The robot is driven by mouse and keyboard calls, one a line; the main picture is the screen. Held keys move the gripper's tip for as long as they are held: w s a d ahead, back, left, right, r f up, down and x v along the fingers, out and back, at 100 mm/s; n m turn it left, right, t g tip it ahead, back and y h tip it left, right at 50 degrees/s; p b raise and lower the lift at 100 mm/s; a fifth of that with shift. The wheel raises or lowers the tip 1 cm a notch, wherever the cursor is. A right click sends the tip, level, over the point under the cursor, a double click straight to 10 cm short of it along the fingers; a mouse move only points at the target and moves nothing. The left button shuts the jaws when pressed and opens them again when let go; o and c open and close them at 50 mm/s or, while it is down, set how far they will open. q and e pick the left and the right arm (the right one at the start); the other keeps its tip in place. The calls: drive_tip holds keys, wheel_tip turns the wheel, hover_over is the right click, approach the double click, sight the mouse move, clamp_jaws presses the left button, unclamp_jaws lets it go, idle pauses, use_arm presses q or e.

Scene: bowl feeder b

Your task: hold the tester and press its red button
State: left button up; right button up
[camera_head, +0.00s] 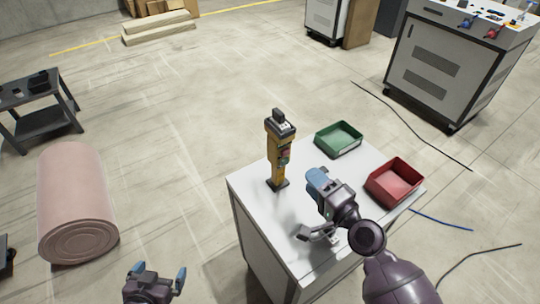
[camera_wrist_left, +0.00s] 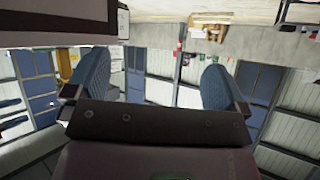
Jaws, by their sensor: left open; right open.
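The tester (camera_head: 279,152) is a yellow upright device with a dark top and a dark foot, standing on the white table (camera_head: 300,240). A small red spot, likely its red button (camera_head: 285,153), shows on its right side. My right gripper (camera_head: 312,205) is open over the table, to the right of the tester and apart from it. My left gripper (camera_head: 155,274) is open and empty, low at the left of the table; its two blue fingers also show wide apart in the left wrist view (camera_wrist_left: 153,82). The tester is not clearly seen in the left wrist view.
A green bin (camera_head: 339,139) and a red bin (camera_head: 394,182) stand on the table's back and right side. The floor between the roll and the table is clear.

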use_arm(q)
drive_tip(key=w+d+r+m+t+h, duration=0.3)
drive_tip(key=w+d+r+m, duration=0.3)
drive_tip(key=w+r, duration=0.5)
drive_tip(key=w+d+r+m+t+h, duration=0.3)
drive_tip(key=w+r+m, duration=0.55)
drive_tip(key=w, duration=0.35)
drive_tip(key=w+d+r+m+h, duration=0.2)
drive_tip(key=d+r+m+h, duration=0.15)
drive_tip(key=m, duration=0.35)
drive_tip(key=m+g+h, duration=0.5)
drive_tip(key=m+g, duration=0.2)
drive_tip(key=m, duration=1.7)
approach(272, 131)
drive_tip(key=w+d, duration=0.1)
drive_tip(key=shift+w+d+f, duration=0.1)
drive_tip(key=shift+d+f, duration=0.05)
drive_tip(key=shift+f, duration=0.05)
drive_tip(key=x, duration=1)
drive_tip(key=shift+w+d+r, duration=0.1)
drive_tip(key=shift+d+r, duration=0.05)
drive_tip(key=shift+d, duration=0.15)
drive_tip(key=shift+c, duration=0.5)
